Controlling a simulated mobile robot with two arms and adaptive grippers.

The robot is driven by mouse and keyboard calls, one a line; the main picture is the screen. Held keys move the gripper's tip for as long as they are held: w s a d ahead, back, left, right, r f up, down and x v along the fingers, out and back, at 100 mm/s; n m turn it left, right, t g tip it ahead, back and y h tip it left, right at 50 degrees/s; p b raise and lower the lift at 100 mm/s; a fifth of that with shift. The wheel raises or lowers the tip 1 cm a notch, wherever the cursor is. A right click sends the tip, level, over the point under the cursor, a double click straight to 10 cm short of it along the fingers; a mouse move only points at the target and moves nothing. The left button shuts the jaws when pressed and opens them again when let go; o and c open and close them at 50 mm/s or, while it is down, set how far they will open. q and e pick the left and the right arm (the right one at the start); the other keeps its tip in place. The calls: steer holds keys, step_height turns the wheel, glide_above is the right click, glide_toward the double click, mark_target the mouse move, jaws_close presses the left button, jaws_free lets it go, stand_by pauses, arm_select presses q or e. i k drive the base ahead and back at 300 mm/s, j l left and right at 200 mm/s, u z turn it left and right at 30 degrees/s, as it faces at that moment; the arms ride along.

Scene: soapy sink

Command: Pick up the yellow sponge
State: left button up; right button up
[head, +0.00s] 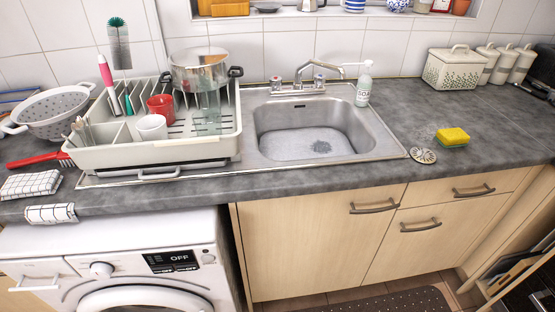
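The yellow sponge (453,136) lies on the grey countertop to the right of the sink. It has a green layer along its lower edge. Nothing touches its top or its front side in the head view. A round patterned disc sits on the counter just left of it. Neither of my grippers shows in the head view.
The metal sink (313,132) is left of the sponge, with a soap bottle (364,86) behind it. A loaded dish rack (155,152) stands further left. A white basket (455,68) and canisters stand at the back right. The counter around the sponge is mostly clear.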

mark_target(456, 137)
steer(key=i+l, duration=0.35)
steer(key=l+z, duration=0.1)
steer(key=z, duration=1)
